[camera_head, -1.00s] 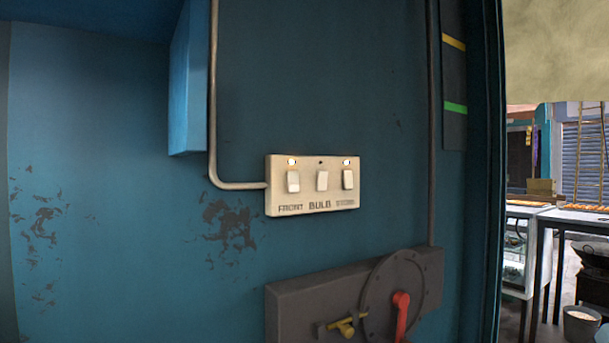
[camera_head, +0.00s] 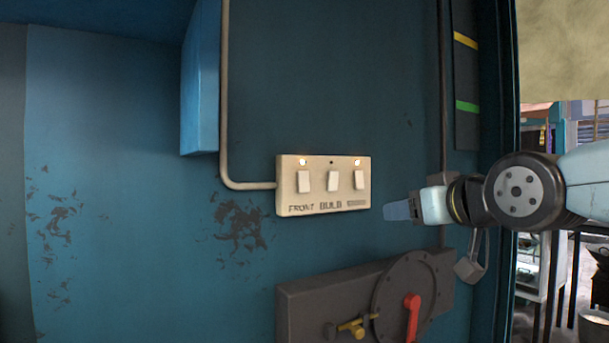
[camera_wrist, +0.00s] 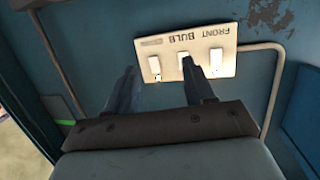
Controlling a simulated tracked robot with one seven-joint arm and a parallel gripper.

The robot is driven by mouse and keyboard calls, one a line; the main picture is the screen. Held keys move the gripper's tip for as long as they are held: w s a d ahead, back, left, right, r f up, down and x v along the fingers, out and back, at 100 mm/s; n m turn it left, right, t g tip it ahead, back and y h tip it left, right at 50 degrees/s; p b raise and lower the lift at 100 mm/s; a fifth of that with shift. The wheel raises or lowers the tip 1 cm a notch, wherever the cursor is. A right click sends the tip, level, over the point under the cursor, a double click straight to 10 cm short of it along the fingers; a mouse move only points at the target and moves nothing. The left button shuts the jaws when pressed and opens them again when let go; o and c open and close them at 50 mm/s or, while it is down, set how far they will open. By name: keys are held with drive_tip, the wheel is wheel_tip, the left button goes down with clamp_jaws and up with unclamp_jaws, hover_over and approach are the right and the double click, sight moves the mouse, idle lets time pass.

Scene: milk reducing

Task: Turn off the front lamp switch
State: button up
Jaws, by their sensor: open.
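A cream switch panel (camera_head: 323,204) with three rocker switches is fixed to the blue wall. The front switch (camera_head: 304,182) is the left one, above the word FRONT, and the small lamp over it glows. The right switch (camera_head: 359,180) also has a glowing lamp; the middle one's lamp is dark. My gripper (camera_head: 398,211) is to the right of the panel, in front of the wall, apart from the switches. In the wrist view the panel appears upside down (camera_wrist: 187,53), with the front switch (camera_wrist: 216,62) on its right. My open fingers (camera_wrist: 160,85) point toward the panel, with nothing between them.
A pipe (camera_head: 224,110) runs down into the panel's left side. A dark box (camera_head: 340,305) with a round plate, red lever (camera_head: 412,312) and brass valve sits below. A blue box (camera_head: 200,85) juts out upper left. An opening with stalls lies at right.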

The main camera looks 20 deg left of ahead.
drive_tip(key=s+a+r+n+y, duration=0.2)
drive_tip(key=s+a+r+y, duration=0.15)
drive_tip(key=a+r, duration=0.4)
approach(304, 173)
drive_tip(key=x, duration=0.7)
drive_tip(key=shift+w+a, duration=0.25)
drive_tip(key=shift+w, duration=0.05)
drive_tip(key=shift+c, duration=0.5)
